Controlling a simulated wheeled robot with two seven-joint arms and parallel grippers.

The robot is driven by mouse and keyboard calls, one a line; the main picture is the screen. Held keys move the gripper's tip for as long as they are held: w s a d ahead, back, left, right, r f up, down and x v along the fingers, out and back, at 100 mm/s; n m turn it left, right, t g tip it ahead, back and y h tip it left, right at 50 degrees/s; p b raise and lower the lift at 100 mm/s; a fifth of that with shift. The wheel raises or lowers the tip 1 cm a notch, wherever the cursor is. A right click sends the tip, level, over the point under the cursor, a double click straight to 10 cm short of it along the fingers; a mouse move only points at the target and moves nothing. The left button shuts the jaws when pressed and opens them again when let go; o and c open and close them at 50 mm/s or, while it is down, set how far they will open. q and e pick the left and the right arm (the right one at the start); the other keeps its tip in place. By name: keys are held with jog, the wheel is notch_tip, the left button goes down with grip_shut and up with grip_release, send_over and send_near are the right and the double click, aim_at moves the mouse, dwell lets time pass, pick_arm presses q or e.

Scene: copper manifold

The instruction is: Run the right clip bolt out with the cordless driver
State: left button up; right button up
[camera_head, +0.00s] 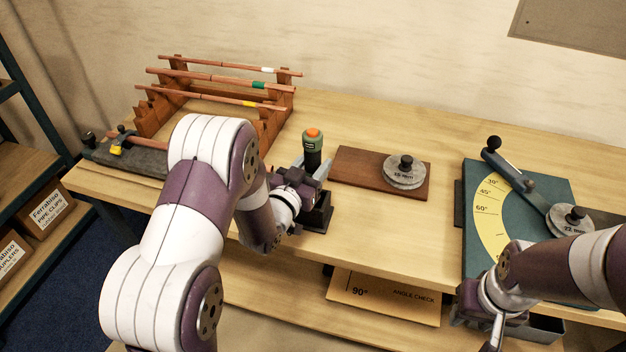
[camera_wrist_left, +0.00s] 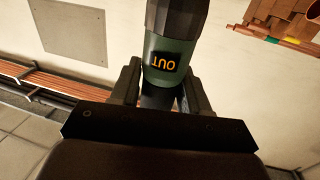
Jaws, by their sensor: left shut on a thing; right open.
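The cordless driver (camera_head: 312,150) is upright, dark green with an orange top, at the front middle of the bench. My left gripper (camera_head: 311,172) is shut on its body from the front. In the left wrist view the driver (camera_wrist_left: 163,75) sits between the two fingers, with an orange "OUT" label reading upside down. A black holder (camera_head: 319,215) stands right below the driver; whether the driver still rests in it is hidden by the gripper. My right gripper (camera_head: 484,325) is open and empty at the bench's front right. I cannot make out the right clip bolt.
A wooden rack (camera_head: 150,122) with copper pipes stands at the back left, beside a grey block (camera_head: 135,158). A brown board (camera_head: 355,172) with a round weight (camera_head: 405,172) lies right of the driver. A green bending plate (camera_head: 480,178) with a lever is at the right.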

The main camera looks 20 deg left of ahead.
aim_at(308, 143)
pick_arm(q)
notch_tip(308, 143, up, 4)
jog(key=shift+r, duration=0.1)
notch_tip(308, 143, up, 4)
jog(key=p, duration=0.2)
jog(key=shift+f+p, duration=0.2)
jog(key=shift+p, duration=0.1)
jog(key=shift+r+p, duration=1.65)
jog(key=shift+r, duration=0.95)
jog(key=shift+f, duration=0.1)
